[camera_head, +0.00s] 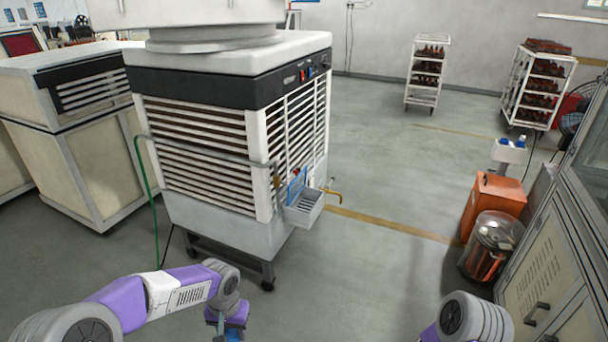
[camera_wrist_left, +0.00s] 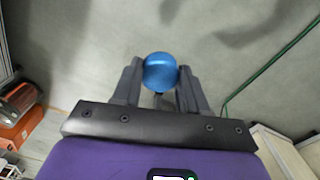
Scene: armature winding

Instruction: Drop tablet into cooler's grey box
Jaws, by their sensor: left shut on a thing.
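A blue round object, apparently the tablet (camera_wrist_left: 160,72), sits between the two grey fingers of my left gripper (camera_wrist_left: 158,85), which is shut on it. Floor shows behind it in the left wrist view. The cooler (camera_head: 230,130) stands ahead. Its small grey box (camera_head: 304,210) hangs on the front right corner, beyond and above the left gripper in the picture. My right gripper is out of view.
A blue card (camera_head: 297,187) is just behind the grey box, and a brass tap (camera_head: 333,194) sticks out beside it. A green hose (camera_head: 148,190) hangs on the cooler's left. An orange box (camera_head: 493,205) and a copper-filled bin (camera_head: 490,246) stand right. Floor between is clear.

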